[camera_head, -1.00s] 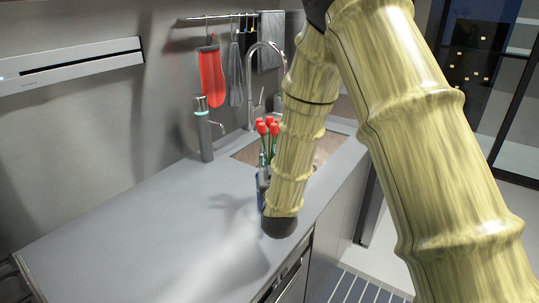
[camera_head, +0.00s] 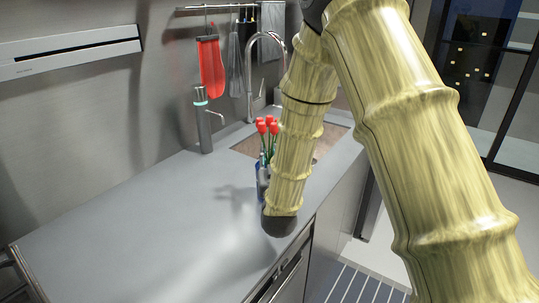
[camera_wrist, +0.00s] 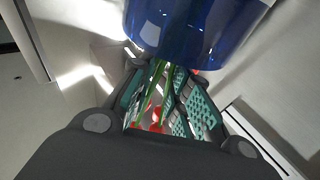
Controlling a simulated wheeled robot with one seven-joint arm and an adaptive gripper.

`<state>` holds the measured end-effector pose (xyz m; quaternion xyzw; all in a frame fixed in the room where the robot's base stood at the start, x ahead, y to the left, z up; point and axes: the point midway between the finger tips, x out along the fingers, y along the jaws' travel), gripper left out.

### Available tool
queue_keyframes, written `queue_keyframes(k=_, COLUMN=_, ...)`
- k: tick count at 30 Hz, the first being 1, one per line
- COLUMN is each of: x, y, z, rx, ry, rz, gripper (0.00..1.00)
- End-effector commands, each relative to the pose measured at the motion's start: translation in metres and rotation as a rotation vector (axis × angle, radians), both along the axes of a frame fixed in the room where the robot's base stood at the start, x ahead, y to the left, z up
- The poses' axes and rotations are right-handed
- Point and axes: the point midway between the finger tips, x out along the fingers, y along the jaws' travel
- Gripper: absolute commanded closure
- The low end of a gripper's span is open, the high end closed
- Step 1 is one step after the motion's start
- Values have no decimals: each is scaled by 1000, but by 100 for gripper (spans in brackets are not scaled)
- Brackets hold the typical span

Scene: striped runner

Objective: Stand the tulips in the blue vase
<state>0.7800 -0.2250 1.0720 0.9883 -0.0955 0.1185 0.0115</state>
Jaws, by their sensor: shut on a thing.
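The red tulips (camera_head: 267,127) stand with heads up and green stems below, left of my forearm in the head view. The blue vase (camera_head: 262,172) shows as a dark blue strip below them, partly hidden by my arm. In the wrist view the translucent blue vase (camera_wrist: 195,30) fills the top, close to the fingers. My gripper (camera_wrist: 165,76) is shut on the green stems (camera_wrist: 152,78), between teal pads. A red head (camera_wrist: 156,118) shows lower between the fingers. I cannot tell whether the stem ends are inside the vase.
The grey counter (camera_head: 130,225) is clear at left and front. A sink (camera_head: 325,140) with a tall tap (camera_head: 250,80) lies behind the vase. A grey dispenser (camera_head: 204,125) stands at the wall. A red mitt (camera_head: 211,65) hangs from a rail.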

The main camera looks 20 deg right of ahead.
Motion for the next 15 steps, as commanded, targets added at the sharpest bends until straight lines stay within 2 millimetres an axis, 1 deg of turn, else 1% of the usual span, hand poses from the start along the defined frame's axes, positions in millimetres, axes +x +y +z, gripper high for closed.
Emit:
queue_keyframes(k=5, x=0, y=0, z=0, rx=0, ry=0, rz=0, gripper=100)
queue_keyframes(k=15, x=0, y=0, z=-8, rx=0, ry=0, rz=0, gripper=100)
